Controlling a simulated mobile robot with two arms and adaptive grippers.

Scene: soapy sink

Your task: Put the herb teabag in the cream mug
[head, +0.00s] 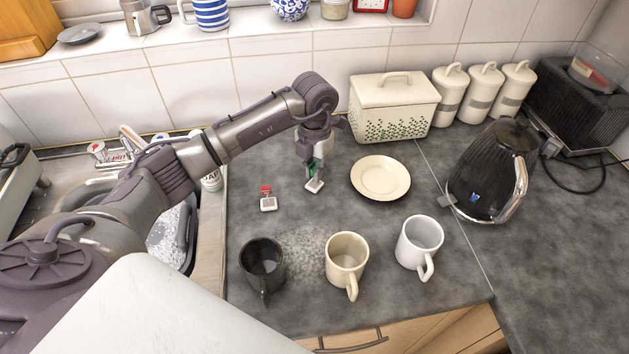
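A teabag with a green tag (314,186), which I take to be the herb one, is at the middle of the counter. My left gripper (314,172) points down right at it, with its fingers over the tag end. I cannot tell whether the fingers are closed on it, or whether the bag touches the counter. The cream mug (346,261) stands upright near the front, between a black mug (263,264) on its left and a white mug (419,246) on its right. My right gripper is out of view.
A teabag with a red tag (268,204) lies left of my gripper. A cream plate (380,178) is to the right, with a cream bread bin (393,106) behind. A black kettle (490,172) stands further right. The sink is at left.

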